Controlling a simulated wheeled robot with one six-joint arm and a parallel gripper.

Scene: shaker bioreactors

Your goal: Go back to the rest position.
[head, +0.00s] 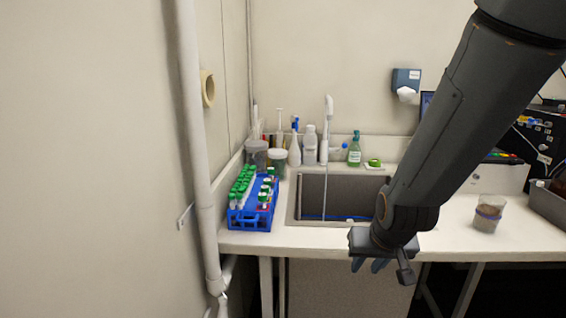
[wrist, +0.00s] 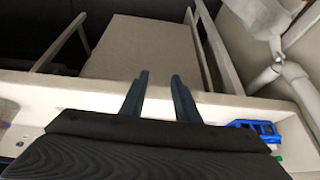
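My gripper (head: 370,266) hangs at the end of my dark grey arm, in front of the counter's front edge and below the sink. In the wrist view its two blue-grey fingers (wrist: 158,82) stand apart with nothing between them. The gripper is open and empty. Past the fingertips I see the counter's front edge and a light panel under the counter (wrist: 145,45).
A blue rack (head: 250,219) of green-capped tubes stands at the counter's left end, beside the sink (head: 300,205). Bottles, including a green one (head: 354,150), stand behind the sink. A beaker (head: 488,214) stands at right. A white pipe (head: 195,130) runs down the left wall.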

